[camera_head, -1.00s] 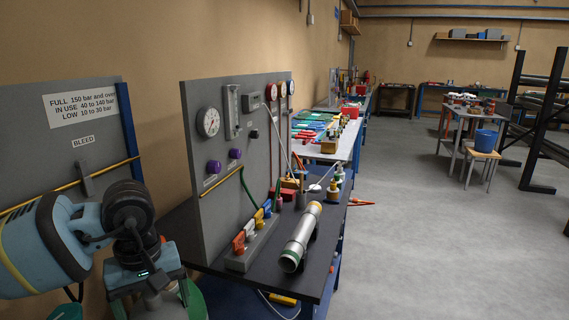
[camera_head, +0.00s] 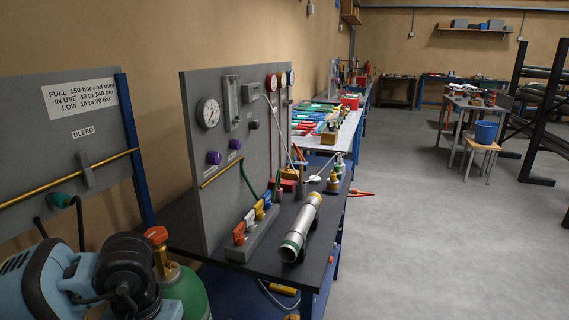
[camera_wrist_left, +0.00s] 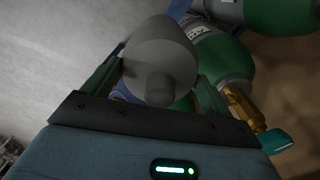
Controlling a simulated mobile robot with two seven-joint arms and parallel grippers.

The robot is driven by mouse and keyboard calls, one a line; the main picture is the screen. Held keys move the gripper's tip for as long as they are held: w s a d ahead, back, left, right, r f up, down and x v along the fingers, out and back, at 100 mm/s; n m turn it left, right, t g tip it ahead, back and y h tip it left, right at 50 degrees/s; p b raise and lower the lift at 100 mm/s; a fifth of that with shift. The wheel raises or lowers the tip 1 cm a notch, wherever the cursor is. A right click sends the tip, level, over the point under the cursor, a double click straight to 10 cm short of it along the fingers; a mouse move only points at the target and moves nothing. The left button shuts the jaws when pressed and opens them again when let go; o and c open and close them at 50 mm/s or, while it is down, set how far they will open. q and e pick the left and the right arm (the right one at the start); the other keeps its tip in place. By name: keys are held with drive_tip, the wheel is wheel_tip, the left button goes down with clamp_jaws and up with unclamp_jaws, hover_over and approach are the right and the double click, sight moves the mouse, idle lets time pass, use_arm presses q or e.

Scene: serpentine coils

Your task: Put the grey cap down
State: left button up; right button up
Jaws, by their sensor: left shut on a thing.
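The grey cap (camera_wrist_left: 162,62), a rounded grey body with a small knob facing the camera, is in the left wrist view. My left gripper (camera_wrist_left: 158,78) is shut on it, one finger on each side. In the head view only my left arm shows at the lower left; the gripper and cap are hidden there or out of frame. I cannot tell whether the cap touches anything beneath it. My right gripper is in neither view.
A green cylinder (camera_head: 186,291) with an orange-topped brass valve stands beside my left arm; green cylinders (camera_wrist_left: 222,62) also show close beyond the cap in the wrist view. A dark bench (camera_head: 262,258) carries a gauge panel (camera_head: 212,172) and a silver tube (camera_head: 300,228). Open floor lies right.

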use_arm(q)
drive_tip(key=shift+s+f, duration=0.9)
drive_tip(key=shift+f, duration=0.05)
